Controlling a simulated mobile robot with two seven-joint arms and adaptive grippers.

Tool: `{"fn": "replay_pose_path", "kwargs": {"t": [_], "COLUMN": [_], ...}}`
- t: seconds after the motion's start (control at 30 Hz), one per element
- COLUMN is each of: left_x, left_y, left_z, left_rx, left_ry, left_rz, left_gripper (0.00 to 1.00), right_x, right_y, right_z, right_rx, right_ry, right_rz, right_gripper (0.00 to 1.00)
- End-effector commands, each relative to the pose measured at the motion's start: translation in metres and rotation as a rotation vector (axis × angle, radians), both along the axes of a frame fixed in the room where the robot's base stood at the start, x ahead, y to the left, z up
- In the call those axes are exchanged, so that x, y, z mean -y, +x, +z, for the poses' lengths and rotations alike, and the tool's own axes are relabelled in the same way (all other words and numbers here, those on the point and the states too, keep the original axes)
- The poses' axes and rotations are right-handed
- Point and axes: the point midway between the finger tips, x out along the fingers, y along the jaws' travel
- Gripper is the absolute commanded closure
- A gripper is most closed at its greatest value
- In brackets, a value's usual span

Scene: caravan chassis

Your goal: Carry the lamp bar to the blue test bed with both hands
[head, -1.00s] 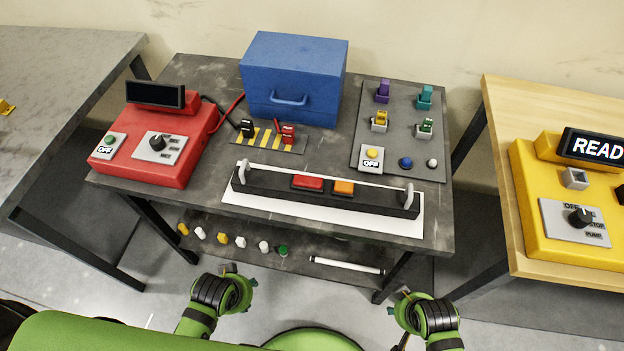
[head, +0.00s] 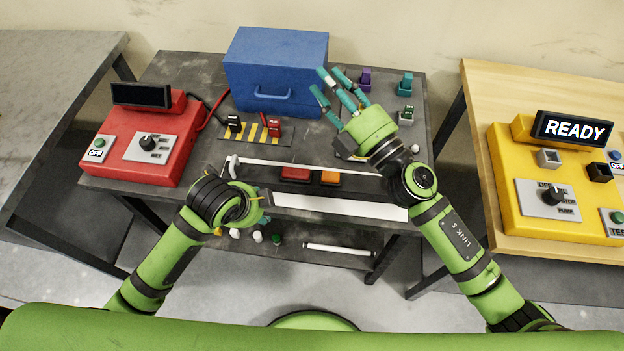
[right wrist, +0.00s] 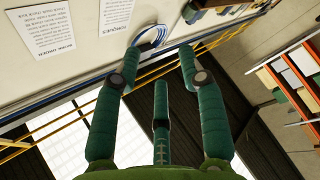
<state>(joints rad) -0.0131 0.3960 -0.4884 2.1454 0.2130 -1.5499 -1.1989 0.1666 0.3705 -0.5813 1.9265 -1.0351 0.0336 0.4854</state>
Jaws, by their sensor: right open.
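The lamp bar (head: 313,187) is a long black bar with a red and an orange lamp on top. It lies on a white mat (head: 330,206) at the front of the dark table. Its left upright handle shows; its right end is hidden behind my right arm. My right gripper (head: 342,88) is open and empty above the table, fingers pointing up and away. The right wrist view shows its spread fingers (right wrist: 160,85) with nothing between them. My left gripper (head: 262,205) is at the table's front edge, near the bar's left end, its fingers mostly hidden. I see no blue test bed.
A blue case (head: 276,75) stands at the back. A red console (head: 140,150) is at the left and a grey switch panel at the right, partly covered. A yellow console (head: 540,220) reading READY sits on the wooden table (head: 480,110). A grey table (head: 60,90) is at far left.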

Motion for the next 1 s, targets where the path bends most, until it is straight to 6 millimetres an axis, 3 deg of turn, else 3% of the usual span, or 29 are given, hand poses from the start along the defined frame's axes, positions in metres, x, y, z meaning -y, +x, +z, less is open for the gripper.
{"fn": "replay_pose_path", "kwargs": {"t": [0.03, 0.1, 0.17, 0.23, 0.33, 0.4, 0.5, 0.63, 0.77, 1.0], "left_x": [-0.003, -0.007, -0.012, -0.02, -0.033, -0.043, -0.056, -0.067, -0.072, -0.072], "left_y": [0.012, 0.024, 0.034, 0.045, 0.061, 0.07, 0.08, 0.088, 0.09, 0.091], "left_z": [0.006, 0.011, 0.015, 0.021, 0.029, 0.034, 0.041, 0.047, 0.049, 0.049], "left_rx": [0.023, 0.038, 0.048, 0.054, 0.049, 0.036, 0.015, -0.009, -0.02, -0.02], "left_ry": [0.071, 0.165, 0.249, 0.347, 0.482, 0.565, 0.658, 0.732, 0.759, 0.761], "left_rz": [-0.125, -0.302, -0.448, -0.616, -0.833, -0.964, -1.111, -1.232, -1.282, -1.286], "left_gripper": [0.53, 0.53, 0.53, 0.53, 0.53, 0.53, 0.53, 0.53, 0.53, 0.53], "right_x": [-0.025, -0.051, -0.062, -0.056, -0.017, 0.026, 0.088, 0.147, 0.171, 0.174], "right_y": [-0.008, -0.024, -0.036, -0.044, -0.041, -0.033, -0.021, -0.011, -0.008, -0.008], "right_z": [0.0, -0.018, -0.045, -0.084, -0.139, -0.167, -0.186, -0.191, -0.189, -0.189], "right_rx": [0.082, 0.154, 0.183, 0.175, 0.086, -0.014, -0.172, -0.335, -0.41, -0.417], "right_ry": [-0.12, -0.303, -0.482, -0.713, -1.051, -1.268, -1.517, -1.713, -1.788, -1.794], "right_rz": [0.132, 0.317, 0.464, 0.614, 0.765, 0.821, 0.847, 0.834, 0.82, 0.82], "right_gripper": [0.59, 0.59, 0.59, 0.59, 0.59, 0.59, 0.59, 0.59, 0.59, 0.59]}}
